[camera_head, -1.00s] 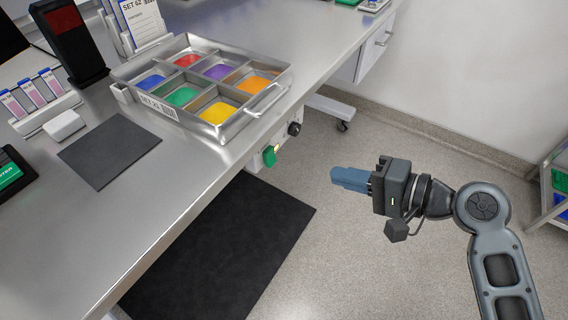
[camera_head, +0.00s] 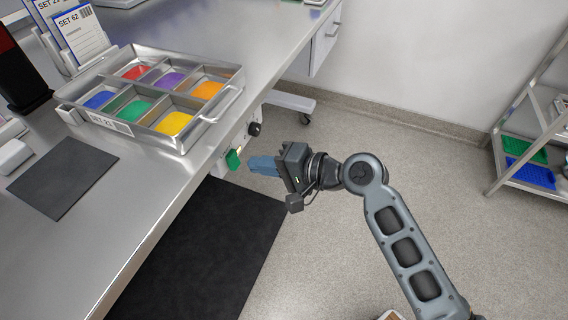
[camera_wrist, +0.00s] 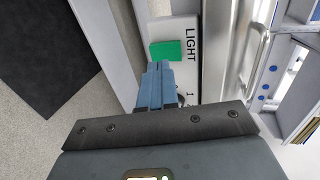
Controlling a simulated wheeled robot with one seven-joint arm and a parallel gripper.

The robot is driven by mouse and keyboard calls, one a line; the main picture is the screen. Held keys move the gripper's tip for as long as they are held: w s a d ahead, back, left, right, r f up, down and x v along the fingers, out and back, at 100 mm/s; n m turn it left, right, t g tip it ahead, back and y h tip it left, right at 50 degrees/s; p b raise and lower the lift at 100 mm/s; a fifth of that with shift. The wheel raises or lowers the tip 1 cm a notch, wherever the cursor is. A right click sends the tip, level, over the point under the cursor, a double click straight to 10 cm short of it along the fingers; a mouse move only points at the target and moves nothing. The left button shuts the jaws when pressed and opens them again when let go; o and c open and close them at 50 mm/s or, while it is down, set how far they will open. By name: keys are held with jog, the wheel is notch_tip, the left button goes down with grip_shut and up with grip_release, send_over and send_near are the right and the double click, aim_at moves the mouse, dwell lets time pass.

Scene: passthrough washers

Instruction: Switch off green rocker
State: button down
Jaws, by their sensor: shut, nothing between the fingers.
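The green rocker (camera_head: 233,160) is on a panel under the front edge of the steel bench. In the wrist view the green rocker (camera_wrist: 166,50) sits on a white plate (camera_wrist: 187,72) marked LIGHT. My gripper (camera_head: 252,165) has blue fingers, shut and empty, pointing at the rocker from the right. In the wrist view my gripper's fingertips (camera_wrist: 158,66) appear just below the rocker and overlap its lower edge. I cannot tell whether they touch it. Whether the rocker is tilted on or off is not clear.
A dark round knob (camera_head: 254,129) sits beside the rocker on the panel. A steel tray (camera_head: 190,134) with coloured compartments stands on the bench above. A black mat (camera_head: 215,245) lies on the floor. A shelf rack (camera_head: 520,130) stands at the right.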

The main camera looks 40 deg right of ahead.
aim_at(236, 163)
jog(key=shift+x, duration=1.75)
jog(key=shift+f, duration=0.1)
jog(key=b, duration=0.1)
jog(key=f+b, duration=0.1)
jog(key=b, duration=0.1)
jog(key=shift+w+a+t, duration=0.15)
jog(key=shift+t, duration=0.25)
jog(key=b, duration=0.2)
jog(key=t+y+b, duration=0.1)
jog(key=b, duration=0.2)
jog(key=shift+w+a+f+t, duration=0.1)
jog(key=shift+w+a+t, duration=0.05)
jog(key=shift+t, duration=0.15)
jog(key=shift+r, duration=0.25)
jog(key=shift+s+d+f, duration=0.1)
jog(key=shift+s+d, duration=0.2)
jog(key=shift+s, duration=0.15)
jog(key=v, duration=0.7)
jog(key=shift+d, duration=0.2)
jog(key=shift+s, duration=0.1)
